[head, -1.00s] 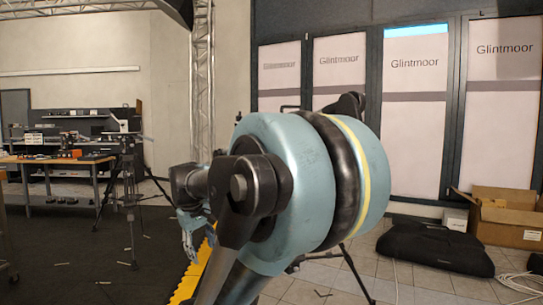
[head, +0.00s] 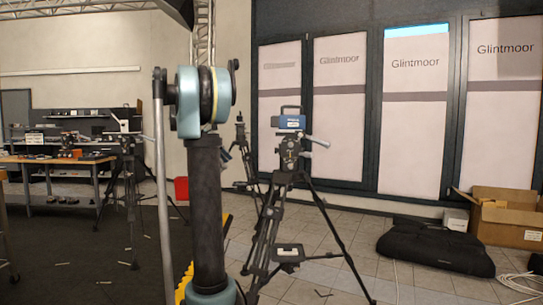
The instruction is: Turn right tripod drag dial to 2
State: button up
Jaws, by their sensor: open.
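A black tripod (head: 268,225) stands right of my arm and is the rightmost tripod in view. A blue box-like camera (head: 291,122) sits on its dark head (head: 289,152), and a light pan handle (head: 317,141) sticks out to the right. No drag dial or its numbers can be made out at this size. My arm rises just left of this tripod and appears closer to the camera. I cannot make out my gripper; it is hidden behind my arm or outside the view.
Another tripod (head: 241,140) stands farther back, and one (head: 126,190) stands at left by a workbench (head: 60,160). A black bag (head: 434,246), a cardboard box (head: 507,215) and loose cables (head: 520,284) lie at right. Tiled floor between the tripod and bag is mostly clear.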

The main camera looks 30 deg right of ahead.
jog(key=w+d+r+n+g+h, duration=0.2)
jog(key=w+d, duration=0.4)
jog(key=w, duration=0.3)
jog(key=w+d+r+n+g+h, duration=0.1)
jog(key=w+d+r+h, duration=0.15)
jog(key=w+d, duration=0.45)
jog(key=n+g+h, duration=0.2)
jog(key=n+g, duration=0.1)
jog(key=g, duration=0.2)
send_near(277, 151)
jog(key=s+d+f, duration=0.1)
jog(key=s+d, duration=0.1)
jog(key=d, duration=0.5)
jog(key=shift+s+d, duration=0.25)
jog(key=shift+d, duration=0.05)
jog(key=shift+c, duration=0.2)
jog(key=shift+m+h, duration=0.25)
jog(key=shift+m, duration=0.05)
jog(key=c, duration=1)
